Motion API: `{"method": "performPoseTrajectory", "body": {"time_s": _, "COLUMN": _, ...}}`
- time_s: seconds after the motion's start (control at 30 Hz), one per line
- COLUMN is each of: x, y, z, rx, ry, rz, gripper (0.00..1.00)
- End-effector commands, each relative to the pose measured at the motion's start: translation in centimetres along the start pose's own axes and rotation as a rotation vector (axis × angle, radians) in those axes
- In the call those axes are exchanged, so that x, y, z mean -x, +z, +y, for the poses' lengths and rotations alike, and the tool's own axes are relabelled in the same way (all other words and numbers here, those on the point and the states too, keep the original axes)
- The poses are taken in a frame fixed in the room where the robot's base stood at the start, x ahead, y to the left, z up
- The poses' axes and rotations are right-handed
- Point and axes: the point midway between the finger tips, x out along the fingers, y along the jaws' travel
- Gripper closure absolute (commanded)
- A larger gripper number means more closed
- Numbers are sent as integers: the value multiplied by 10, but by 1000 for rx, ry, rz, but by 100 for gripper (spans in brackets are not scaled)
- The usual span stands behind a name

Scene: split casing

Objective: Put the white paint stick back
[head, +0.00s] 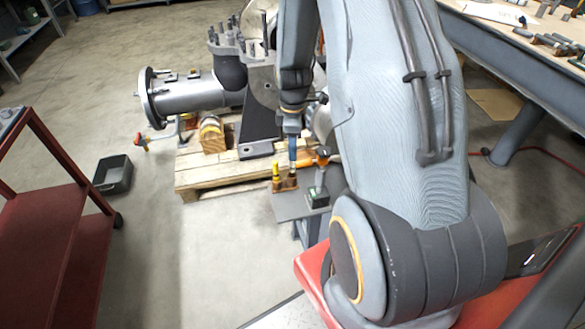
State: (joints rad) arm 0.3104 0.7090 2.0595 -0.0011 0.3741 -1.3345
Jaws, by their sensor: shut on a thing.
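My gripper (292,132) points down over a small grey stand (291,208) and is shut on a slim stick (292,152). The stick looks blue, with a paler lower end, and hangs roughly upright. Its lower end is at a small brown holder (286,184) on the stand; I cannot tell whether it is inside or just above it. A yellow stick (276,170) stands upright at the holder's left. The fingertips are small, and the arm hides part of what lies to their right. I cannot clearly make out a white colour on the held stick.
A dark green-topped box (317,196) sits on the stand, right of the holder. An orange tool (318,160) is close behind. A wooden pallet (205,178) carries the grey pipe casing (190,97).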

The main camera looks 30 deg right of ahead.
Motion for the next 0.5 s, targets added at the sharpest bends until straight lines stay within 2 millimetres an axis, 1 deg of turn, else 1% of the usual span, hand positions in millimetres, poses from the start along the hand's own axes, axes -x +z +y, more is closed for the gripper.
{"method": "performPoseTrajectory", "body": {"time_s": 0.03, "x": -7, "y": 0, "z": -1, "rx": 1, "ry": -2, "rz": -1, "gripper": 100}}
{"method": "performPoseTrajectory", "body": {"time_s": 0.1, "x": -14, "y": 0, "z": 0, "rx": 2, "ry": -1, "rz": 0, "gripper": 100}}
{"method": "performPoseTrajectory", "body": {"time_s": 0.27, "x": -25, "y": 0, "z": 0, "rx": 3, "ry": 0, "rz": 0, "gripper": 100}}
{"method": "performPoseTrajectory", "body": {"time_s": 0.5, "x": -55, "y": 0, "z": 0, "rx": 3, "ry": -1, "rz": -1, "gripper": 100}}
